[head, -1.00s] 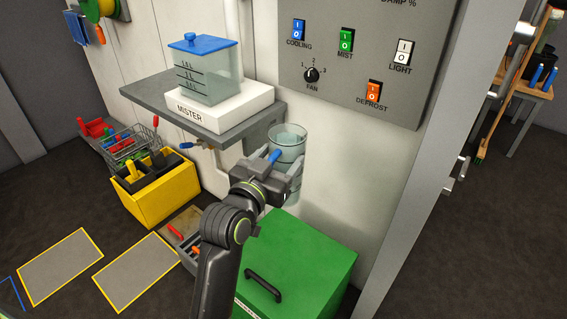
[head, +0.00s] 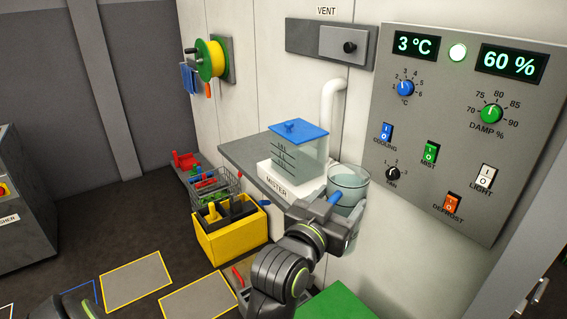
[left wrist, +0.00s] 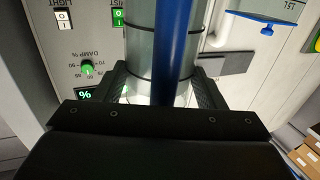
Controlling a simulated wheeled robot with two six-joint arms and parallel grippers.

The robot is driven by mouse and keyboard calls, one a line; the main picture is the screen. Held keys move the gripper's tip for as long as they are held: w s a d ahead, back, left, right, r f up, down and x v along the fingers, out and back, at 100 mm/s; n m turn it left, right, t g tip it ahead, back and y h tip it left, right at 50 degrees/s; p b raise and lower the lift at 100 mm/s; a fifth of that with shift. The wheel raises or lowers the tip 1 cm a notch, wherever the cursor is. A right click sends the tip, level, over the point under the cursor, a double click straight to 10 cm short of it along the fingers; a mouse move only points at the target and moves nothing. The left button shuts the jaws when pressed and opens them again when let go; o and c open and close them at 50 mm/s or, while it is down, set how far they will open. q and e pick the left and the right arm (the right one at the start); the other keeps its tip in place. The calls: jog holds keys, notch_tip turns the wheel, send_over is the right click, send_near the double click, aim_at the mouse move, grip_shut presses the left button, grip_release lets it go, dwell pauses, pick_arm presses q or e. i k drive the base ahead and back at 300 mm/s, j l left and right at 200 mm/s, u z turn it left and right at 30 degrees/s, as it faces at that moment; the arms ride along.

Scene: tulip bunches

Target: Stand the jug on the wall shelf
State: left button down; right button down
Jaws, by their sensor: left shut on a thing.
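The jug (head: 349,182) is a clear, greenish, round vessel with a blue handle. My left gripper (head: 345,222) is shut on it and holds it in the air, just right of the wall shelf (head: 238,153). The gripper hides the lower part of the jug. In the left wrist view the jug (left wrist: 143,50) stands between the fingers, with its blue handle (left wrist: 172,50) towards the camera. The grey shelf juts from the white wall; its far left part is bare. My right gripper is not in view.
The mister, a white base (head: 285,182) with a blue-lidded tank (head: 300,150), takes up the shelf's near right part. A white pipe (head: 331,105) runs behind it. A control panel (head: 450,130) is right of the jug. A yellow crate (head: 230,236) and a green box (head: 337,303) are below.

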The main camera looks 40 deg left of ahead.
aim_at(256, 150)
jog(key=k+j, duration=0.1)
jog(key=j, duration=0.35)
jog(key=k+j+z, duration=0.1)
jog(key=j, duration=0.35)
jog(key=k+j, duration=0.1)
jog(key=j, duration=0.35)
jog(key=k+j, duration=0.1)
jog(key=j, duration=0.35)
jog(key=i+j, duration=0.2)
jog(key=j, duration=0.15)
jog(key=i+j+z, duration=0.15)
jog(key=i+j, duration=0.3)
jog(key=j, duration=0.3)
jog(key=i+j+z, duration=0.1)
jog(key=j, duration=0.25)
jog(key=i+j, duration=0.15)
jog(key=i, duration=0.45)
